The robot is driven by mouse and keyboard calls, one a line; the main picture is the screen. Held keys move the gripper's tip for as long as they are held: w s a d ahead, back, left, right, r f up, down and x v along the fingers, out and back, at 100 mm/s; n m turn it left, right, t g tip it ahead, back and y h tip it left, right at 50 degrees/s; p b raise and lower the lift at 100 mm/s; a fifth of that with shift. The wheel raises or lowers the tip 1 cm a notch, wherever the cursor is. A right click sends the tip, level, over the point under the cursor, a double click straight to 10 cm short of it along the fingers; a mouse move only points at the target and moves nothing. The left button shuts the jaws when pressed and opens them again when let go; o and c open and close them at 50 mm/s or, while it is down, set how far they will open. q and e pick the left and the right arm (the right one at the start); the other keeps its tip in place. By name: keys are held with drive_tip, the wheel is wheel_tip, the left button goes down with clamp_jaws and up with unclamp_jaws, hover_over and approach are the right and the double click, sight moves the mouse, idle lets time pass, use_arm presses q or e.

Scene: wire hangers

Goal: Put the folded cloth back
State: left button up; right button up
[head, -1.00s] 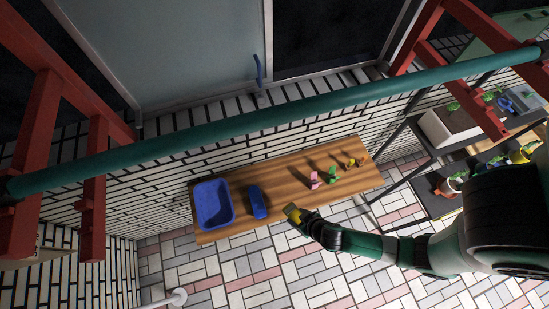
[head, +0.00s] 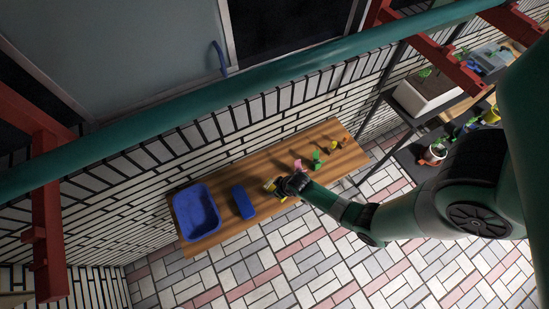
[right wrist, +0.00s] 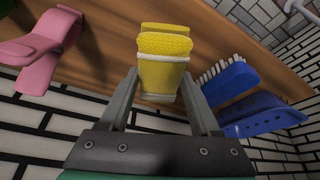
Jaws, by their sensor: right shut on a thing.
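The folded cloth is yellow with a pale edge and sits between the fingers of my right gripper (right wrist: 163,95) in the right wrist view, where the cloth (right wrist: 163,65) stands out clearly. In the head view, my right gripper (head: 275,186) is over the front part of the wooden shelf (head: 265,170), between a blue brush and a pink clip. The gripper is shut on the cloth. I cannot tell whether the cloth touches the shelf. My left gripper is in neither view.
The blue brush (head: 243,202) and a blue basin (head: 197,211) are left of the gripper. The pink clip (head: 298,164), a green one (head: 317,159) and yellow items (head: 334,147) are to its right. A brick wall stands behind. A plant rack (head: 433,155) is at the right.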

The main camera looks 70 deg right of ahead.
drive_tip(key=shift+w+d+f, duration=0.45)
drive_tip(key=shift+d+f, duration=0.15)
drive_tip(key=shift+f, duration=0.2)
drive_tip(key=shift+w+d+f+b, duration=0.15)
drive_tip(key=shift+f+b, duration=0.95)
drive_tip(key=shift+f, duration=0.7)
drive_tip(key=shift+f, duration=0.1)
drive_tip(key=o, duration=1.2)
drive_tip(key=p+v, duration=0.7)
drive_tip(key=v, duration=0.5)
